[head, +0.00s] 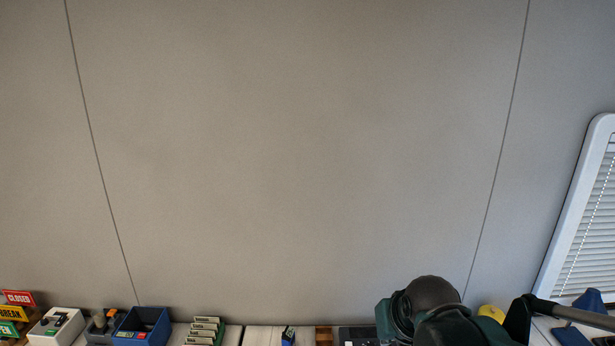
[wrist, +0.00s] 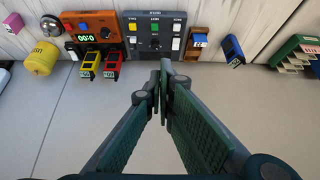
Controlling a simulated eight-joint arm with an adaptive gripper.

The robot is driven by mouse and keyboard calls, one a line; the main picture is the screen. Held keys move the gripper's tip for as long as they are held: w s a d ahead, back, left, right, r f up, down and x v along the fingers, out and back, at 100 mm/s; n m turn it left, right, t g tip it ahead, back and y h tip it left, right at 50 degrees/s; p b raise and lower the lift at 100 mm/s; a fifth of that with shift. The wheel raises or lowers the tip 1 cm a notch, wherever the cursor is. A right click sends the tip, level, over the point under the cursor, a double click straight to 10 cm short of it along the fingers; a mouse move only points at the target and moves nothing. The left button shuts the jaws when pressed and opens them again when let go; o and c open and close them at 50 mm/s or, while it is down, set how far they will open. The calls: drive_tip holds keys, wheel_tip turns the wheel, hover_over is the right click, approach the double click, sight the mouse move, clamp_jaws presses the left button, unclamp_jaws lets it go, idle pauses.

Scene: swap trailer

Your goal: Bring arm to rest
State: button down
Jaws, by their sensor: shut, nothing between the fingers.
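My gripper (wrist: 161,75) is shut and empty in the wrist view. Its two dark green fingers meet near the middle, in front of a plain grey surface. Nothing is between the fingertips, and they look apart from the devices on the white planks. In the head view my dark green arm shows at the bottom right, over the bench's back edge. The fingers cannot be made out there.
The wrist view shows an orange box (wrist: 95,27) with a display, a dark button panel (wrist: 155,45), a yellow cylinder (wrist: 41,58) and a green rack (wrist: 293,47). The head view shows a blue bin (head: 127,332), a window (head: 590,215) and bare wall (head: 300,150).

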drive_tip(key=s+d+r, duration=0.3)
drive_tip(key=s+r, duration=0.1)
drive_tip(key=s, duration=0.7)
drive_tip(key=shift+s+r+t, duration=0.2)
drive_tip(key=shift+s+t, duration=0.2)
